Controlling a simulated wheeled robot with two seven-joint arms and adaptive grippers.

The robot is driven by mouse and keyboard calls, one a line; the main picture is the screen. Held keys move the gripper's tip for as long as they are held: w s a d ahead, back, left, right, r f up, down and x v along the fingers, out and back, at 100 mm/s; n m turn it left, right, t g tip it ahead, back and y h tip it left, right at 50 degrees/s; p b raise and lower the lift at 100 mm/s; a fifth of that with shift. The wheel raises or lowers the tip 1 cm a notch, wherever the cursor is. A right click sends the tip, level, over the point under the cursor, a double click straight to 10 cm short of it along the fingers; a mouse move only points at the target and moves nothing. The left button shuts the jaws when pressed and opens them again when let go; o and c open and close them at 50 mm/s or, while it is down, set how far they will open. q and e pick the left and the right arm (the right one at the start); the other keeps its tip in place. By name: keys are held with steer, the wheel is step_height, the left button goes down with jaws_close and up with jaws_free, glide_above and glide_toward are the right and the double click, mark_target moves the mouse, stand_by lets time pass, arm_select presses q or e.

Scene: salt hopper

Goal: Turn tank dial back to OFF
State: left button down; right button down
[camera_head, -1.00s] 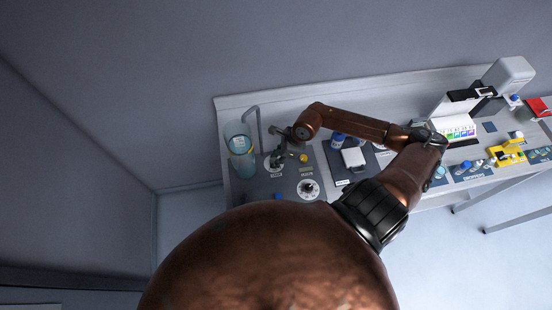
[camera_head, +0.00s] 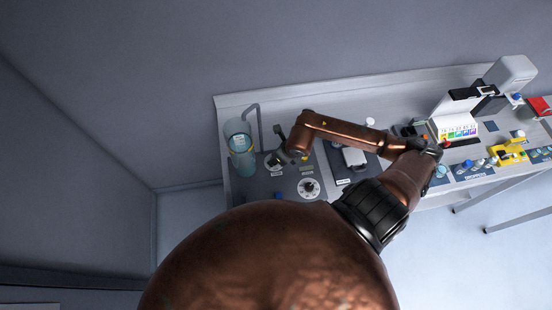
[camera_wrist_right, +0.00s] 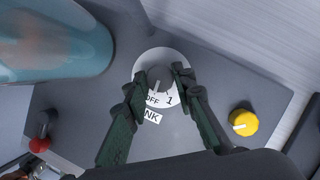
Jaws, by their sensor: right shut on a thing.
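The tank dial (camera_wrist_right: 157,78) is a dark grey knob on a round white plate in the right wrist view. The plate reads OFF and 1, and a label ending in "NK" lies below it. The pale mark on the knob points down, between OFF and 1. My right gripper (camera_wrist_right: 159,80) is shut on the knob, one finger on each side. In the head view the right gripper (camera_head: 281,151) is over the dial's white plate (camera_head: 274,161), partly hiding it. My left gripper is not in view.
A clear tank of bluish liquid (camera_head: 240,150) stands just left of the dial. A yellow knob (camera_wrist_right: 243,121) and a red knob (camera_wrist_right: 39,145) are nearby. Another white dial (camera_head: 309,188) sits in front. A white printer-like device (camera_head: 512,75) and a yellow rack (camera_head: 508,153) stand far right.

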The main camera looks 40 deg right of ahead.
steer(key=shift+m, duration=0.4)
steer(key=c, duration=1.6)
jaws_free()
steer(key=v, duration=1.2)
steer(key=shift+a, duration=0.25)
